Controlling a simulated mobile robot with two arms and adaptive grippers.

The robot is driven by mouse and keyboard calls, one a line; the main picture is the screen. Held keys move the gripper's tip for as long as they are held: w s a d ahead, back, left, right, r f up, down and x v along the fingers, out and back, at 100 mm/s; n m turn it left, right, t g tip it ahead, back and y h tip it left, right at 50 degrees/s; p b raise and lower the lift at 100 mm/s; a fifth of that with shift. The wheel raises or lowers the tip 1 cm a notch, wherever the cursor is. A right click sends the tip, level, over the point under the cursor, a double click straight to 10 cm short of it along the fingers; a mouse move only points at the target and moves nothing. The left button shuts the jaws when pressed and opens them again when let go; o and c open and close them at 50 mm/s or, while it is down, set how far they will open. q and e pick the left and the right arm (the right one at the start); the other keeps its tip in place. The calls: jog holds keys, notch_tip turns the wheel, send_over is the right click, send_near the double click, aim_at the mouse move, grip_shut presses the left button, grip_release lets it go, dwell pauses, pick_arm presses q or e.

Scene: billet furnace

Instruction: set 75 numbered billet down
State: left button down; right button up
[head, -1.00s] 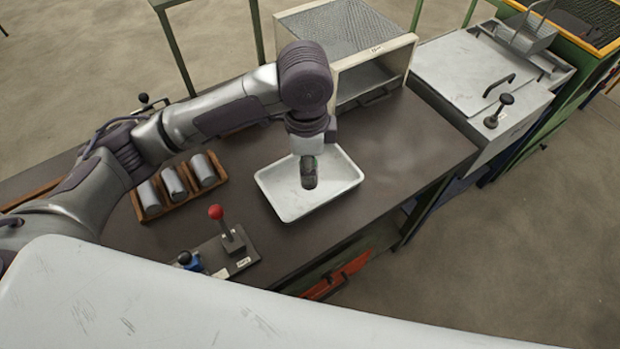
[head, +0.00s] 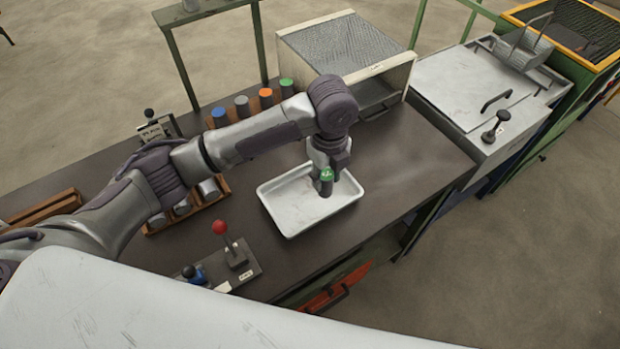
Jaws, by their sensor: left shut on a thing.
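My left gripper (head: 324,172) points down over the white tray (head: 284,217) and is shut on a billet (head: 326,187). The billet is a dark grey, upright cylinder with a green top and a pale mark too small to read. It is over the tray's right half; I cannot tell whether its bottom touches the tray floor. The gripper's fingers are partly hidden by the wrist and billet. My right gripper is not in view.
Billets with blue (head: 219,116), grey (head: 242,106), orange (head: 266,98) and green (head: 287,88) tops stand behind my arm. A wooden rack (head: 222,186) of cylinders is left of the tray. A red-knobbed lever (head: 232,248) stands in front. An open-fronted mesh-topped box (head: 345,50) stands behind.

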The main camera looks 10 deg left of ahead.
pick_arm(q)
jog(key=a+f, duration=0.1)
jog(key=f, duration=0.1)
jog(key=w+a+f+p, duration=0.1)
jog(key=f, duration=0.1)
jog(key=w+a+f+p, duration=0.1)
jog(key=a+f, duration=0.1)
jog(key=shift+w+f, duration=0.1)
jog(key=shift+w, duration=0.05)
jog(key=shift+f, duration=0.25)
jog(key=shift+f, duration=0.15)
jog(key=c, duration=0.7)
grip_release()
jog(key=shift+c, duration=0.2)
